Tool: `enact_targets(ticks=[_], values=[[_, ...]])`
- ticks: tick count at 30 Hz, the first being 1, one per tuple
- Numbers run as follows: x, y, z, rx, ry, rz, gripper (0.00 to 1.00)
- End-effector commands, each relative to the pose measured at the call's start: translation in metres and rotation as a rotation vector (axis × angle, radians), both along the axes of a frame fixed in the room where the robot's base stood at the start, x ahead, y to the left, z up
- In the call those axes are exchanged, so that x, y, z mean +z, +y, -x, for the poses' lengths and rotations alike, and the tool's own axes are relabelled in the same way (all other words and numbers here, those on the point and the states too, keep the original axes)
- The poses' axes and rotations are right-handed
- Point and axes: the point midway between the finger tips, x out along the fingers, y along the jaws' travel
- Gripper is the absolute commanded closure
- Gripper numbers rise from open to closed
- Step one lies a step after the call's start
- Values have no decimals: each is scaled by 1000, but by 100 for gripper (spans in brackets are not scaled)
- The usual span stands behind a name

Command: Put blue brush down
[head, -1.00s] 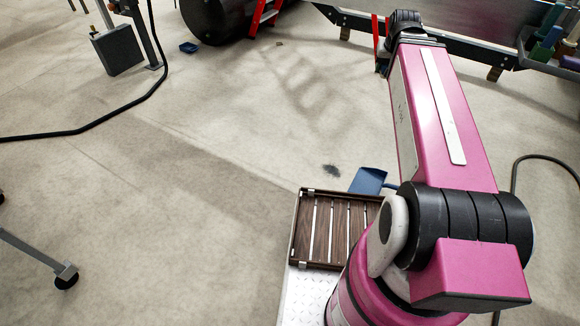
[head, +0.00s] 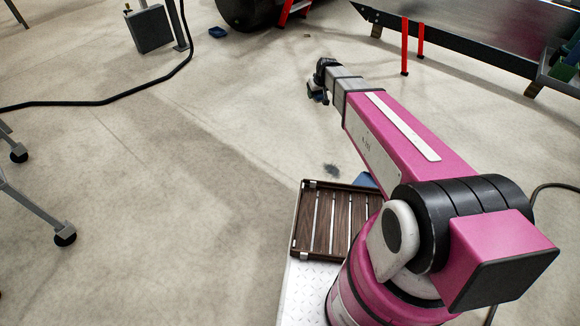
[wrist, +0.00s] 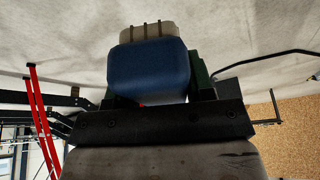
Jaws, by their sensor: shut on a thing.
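The blue brush, a blue block with a pale bristle end, fills the upper middle of the wrist view (wrist: 150,72). My gripper (wrist: 154,88) is shut on it, with dark fingers on either side. In the head view my gripper (head: 318,88) is at the far end of my outstretched arm, over the pale floor (head: 230,150). The brush is too small and dark there to make out clearly. I cannot tell its height above the floor.
A slatted wooden tray (head: 333,225) is beside my arm's base, with a blue dustpan (head: 366,180) partly hidden behind it. A dark smudge (head: 331,170) marks the floor. A black cable (head: 120,102) runs at left. Red legs (head: 405,50) stand at upper right. The middle floor is clear.

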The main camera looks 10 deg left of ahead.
Motion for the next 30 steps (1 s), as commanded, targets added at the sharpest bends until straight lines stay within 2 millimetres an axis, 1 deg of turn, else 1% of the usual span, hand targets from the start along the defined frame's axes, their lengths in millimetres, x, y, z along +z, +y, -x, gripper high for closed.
enact_targets(ticks=[1,4,8,9,11,12,13,14,15,17,18,21,24,27,30], values=[[-27,19,-8,29,5,0,74],[-72,50,-11,86,3,-1,74],[-133,90,-9,156,1,-1,74],[-153,102,-7,179,1,-1,74],[-182,118,-4,210,-1,0,74],[-201,130,-1,231,-2,1,74],[-216,137,1,245,-3,0,74],[-231,145,5,260,-3,2,74],[-250,156,9,279,-5,2,74],[-278,170,16,307,-7,4,74],[-296,178,21,325,-7,5,74],[-335,196,34,362,-11,8,74],[-365,207,45,390,-14,10,74],[-383,215,53,409,-17,13,74],[-392,218,57,416,-17,13,74]])
